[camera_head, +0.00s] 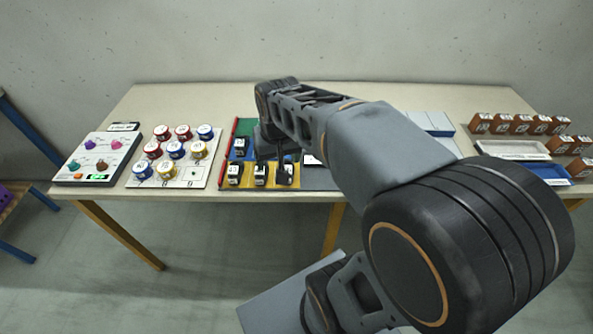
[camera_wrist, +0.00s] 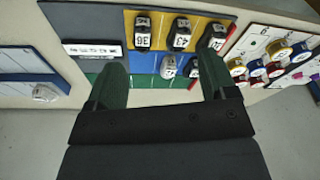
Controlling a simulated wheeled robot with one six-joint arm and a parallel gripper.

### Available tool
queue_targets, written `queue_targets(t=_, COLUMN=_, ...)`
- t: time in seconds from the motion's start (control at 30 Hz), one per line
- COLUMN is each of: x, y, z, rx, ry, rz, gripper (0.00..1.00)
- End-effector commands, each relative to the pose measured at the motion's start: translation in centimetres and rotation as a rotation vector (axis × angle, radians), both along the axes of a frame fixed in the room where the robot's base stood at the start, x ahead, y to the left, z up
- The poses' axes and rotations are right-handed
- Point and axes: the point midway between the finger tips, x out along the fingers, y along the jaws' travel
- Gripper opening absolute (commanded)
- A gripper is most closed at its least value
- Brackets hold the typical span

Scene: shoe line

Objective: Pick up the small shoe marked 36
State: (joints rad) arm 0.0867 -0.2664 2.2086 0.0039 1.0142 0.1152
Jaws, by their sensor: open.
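My gripper (camera_wrist: 161,68) is open and empty in the wrist view, its two dark fingers reaching over the blue strip. In the head view my gripper (camera_head: 269,160) hangs over the shoe mat. A black shoe (camera_wrist: 143,31) with a white label that seems to read 36 or 38 stands on the yellow strip, ahead of the fingers. Two more black shoes, one marked 43 (camera_wrist: 180,34) and one (camera_wrist: 213,37) partly behind a fingertip, stand beside it. A white-and-grey shoe (camera_wrist: 168,67) stands between the fingers on blue.
A dark shoe (camera_wrist: 191,69) is close to the right finger. A white sign (camera_wrist: 92,50) lies on the grey mat. Coloured tins (camera_head: 175,150) and a button panel (camera_head: 97,157) stand left in the head view; brown boxes (camera_head: 510,124) stand right. My arm hides the table's middle.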

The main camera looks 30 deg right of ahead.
Motion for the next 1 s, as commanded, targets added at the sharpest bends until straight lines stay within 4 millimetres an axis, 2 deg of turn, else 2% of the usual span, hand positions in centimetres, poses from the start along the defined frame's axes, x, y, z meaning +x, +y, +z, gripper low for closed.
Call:
queue_targets(t=0.03, x=1.7, y=-0.9, z=-0.6, rx=0.007, ry=0.033, rz=-0.048, gripper=0.78)
queue_targets(t=0.2, x=6.0, y=-3.7, z=-1.8, rx=0.026, ry=0.114, rz=-0.186, gripper=0.78)
queue_targets(t=0.4, x=8.7, y=-6.1, z=-3.3, rx=0.038, ry=0.169, rz=-0.286, gripper=0.78)
queue_targets(t=0.8, x=9.2, y=-6.7, z=-9.7, rx=0.042, ry=0.186, rz=-0.312, gripper=0.78)
queue_targets(t=1.0, x=9.3, y=-6.7, z=-11.7, rx=0.041, ry=0.183, rz=-0.311, gripper=0.78)
